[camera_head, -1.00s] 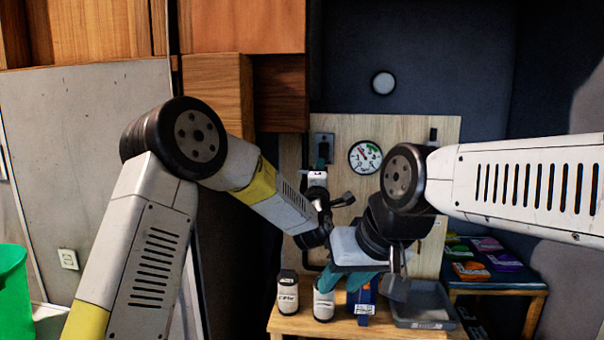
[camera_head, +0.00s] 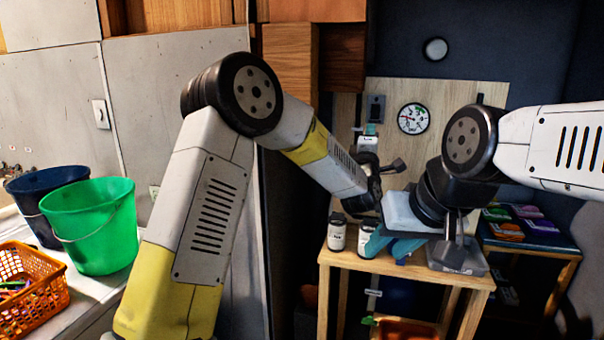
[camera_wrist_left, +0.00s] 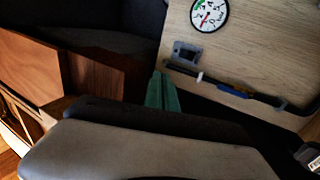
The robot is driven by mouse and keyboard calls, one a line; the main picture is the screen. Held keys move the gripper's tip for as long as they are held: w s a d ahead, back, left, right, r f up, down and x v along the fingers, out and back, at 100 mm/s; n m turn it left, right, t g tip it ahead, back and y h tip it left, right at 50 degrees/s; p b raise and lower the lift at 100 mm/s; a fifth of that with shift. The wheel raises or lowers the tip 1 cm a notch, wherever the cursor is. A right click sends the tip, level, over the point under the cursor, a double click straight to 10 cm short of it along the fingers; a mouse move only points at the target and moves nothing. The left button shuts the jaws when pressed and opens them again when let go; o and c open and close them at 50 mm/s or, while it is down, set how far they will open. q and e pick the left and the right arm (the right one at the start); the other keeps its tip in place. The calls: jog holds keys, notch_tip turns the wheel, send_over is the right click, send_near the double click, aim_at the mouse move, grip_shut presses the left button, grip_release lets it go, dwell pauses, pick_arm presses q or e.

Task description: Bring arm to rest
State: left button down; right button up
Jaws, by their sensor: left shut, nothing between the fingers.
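My left gripper (camera_head: 371,129) is raised in front of the wooden wall panel, its teal fingers pointing up. In the left wrist view its fingers (camera_wrist_left: 162,92) are together with nothing between them. The left arm is bent, with its elbow high. My right gripper (camera_head: 392,245) is lower, reaching in from the right above the small wooden table (camera_head: 380,262). Its two teal fingers point down and stand apart, with no object visible between them. The right gripper partly hides the things on the table.
White-labelled jars (camera_head: 337,235) and a grey tray (camera_head: 472,262) are on the table. A gauge (camera_head: 413,118) is on the panel (camera_head: 455,100). A blue shelf (camera_head: 545,243) holds several coloured packets at right. A green bucket (camera_head: 95,228), dark bucket (camera_head: 28,215) and orange basket (camera_head: 35,305) stand at left.

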pick_arm(q)
jog(key=s+a+m+g+y, duration=0.1)
jog(key=s+a+m+g, duration=0.3)
jog(key=s+a+m, duration=0.45)
jog(key=s+a+m+g, duration=0.3)
jog(key=s+a+g, duration=0.2)
jog(key=a, duration=0.6)
jog(key=s+a+f+m+g+y, duration=0.1)
jog(key=s+a+f+g, duration=0.1)
jog(key=s, duration=0.6)
jog(key=s+a+f+m+g+y, duration=0.1)
jog(key=s+a+f+g, duration=0.1)
jog(key=s+a+f, duration=0.3)
jog(key=s+a+f+m+g+y, duration=0.1)
jog(key=s+a+f+m+g, duration=0.1)
jog(key=s+a, duration=0.4)
jog(key=s+f, duration=0.1)
jog(key=s, duration=0.4)
jog(key=shift+s+a+f, duration=0.2)
jog(key=shift+a+f, duration=0.1)
jog(key=shift+a, duration=0.1)
pick_arm(e)
jog(key=shift+s, duration=0.1)
